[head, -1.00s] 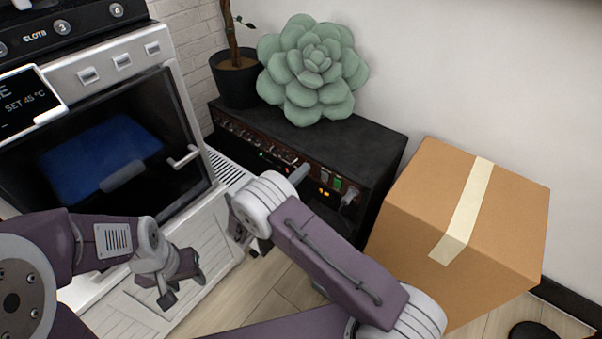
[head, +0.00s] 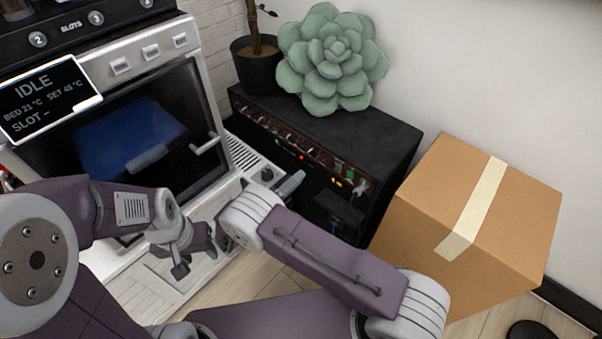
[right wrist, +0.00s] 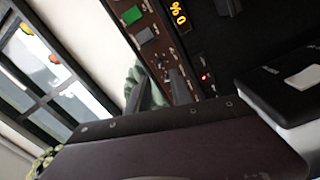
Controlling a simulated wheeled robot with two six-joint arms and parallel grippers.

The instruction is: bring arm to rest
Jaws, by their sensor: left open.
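My left gripper (head: 196,262) hangs at the end of the purple left arm, low in front of the white machine. Its jaws are apart and I see nothing between them. My right arm (head: 325,258) reaches in from the lower right, with its wrist (head: 245,215) in front of the black amplifier-like box (head: 365,140).
The white machine (head: 215,85) with a dark window and a display reading IDLE stands at the left. A cardboard box (head: 455,205) stands at the right. A succulent (head: 332,60) and a potted plant (head: 257,72) stand on the black box. Wooden floor shows below.

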